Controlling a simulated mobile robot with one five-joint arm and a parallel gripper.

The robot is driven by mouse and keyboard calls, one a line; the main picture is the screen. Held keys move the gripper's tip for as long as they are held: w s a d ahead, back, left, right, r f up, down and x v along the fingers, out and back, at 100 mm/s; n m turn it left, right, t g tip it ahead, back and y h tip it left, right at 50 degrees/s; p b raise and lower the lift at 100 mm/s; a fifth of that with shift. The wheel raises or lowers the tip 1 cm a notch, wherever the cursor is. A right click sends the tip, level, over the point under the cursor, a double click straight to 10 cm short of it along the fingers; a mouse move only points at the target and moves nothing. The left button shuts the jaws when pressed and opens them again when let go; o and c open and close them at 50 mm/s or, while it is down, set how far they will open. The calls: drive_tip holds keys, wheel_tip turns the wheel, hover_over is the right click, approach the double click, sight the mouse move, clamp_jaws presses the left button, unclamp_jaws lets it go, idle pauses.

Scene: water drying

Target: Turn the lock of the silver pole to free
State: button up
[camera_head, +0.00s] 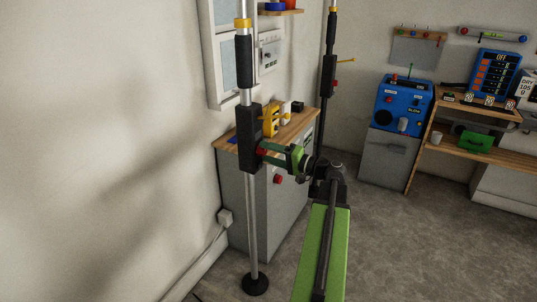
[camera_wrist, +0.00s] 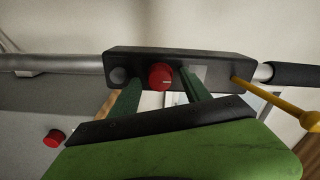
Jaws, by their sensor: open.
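The silver pole (camera_head: 252,225) stands upright near the left wall, with a black lock housing (camera_head: 247,140) partway up. In the wrist view the housing (camera_wrist: 215,66) lies across the picture, with a round red knob (camera_wrist: 160,76) on its face and a yellow lever (camera_wrist: 280,101) to the right. My gripper (camera_wrist: 161,86) is open, its green fingers on either side of the red knob, close to the housing. I cannot tell whether they touch the knob. In the head view my gripper (camera_head: 266,153) reaches the housing from the right.
A dark pole (camera_head: 328,75) with its own lock and yellow lever stands to the right. A grey cabinet (camera_head: 240,210) with a wooden top is behind the silver pole. A blue machine (camera_head: 402,103) and a wooden desk (camera_head: 490,150) are at the back right. Grey floor is open at right.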

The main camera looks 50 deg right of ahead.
drive_tip(key=v, duration=1.7)
drive_tip(key=shift+s, duration=0.2)
drive_tip(key=shift+w, duration=0.1)
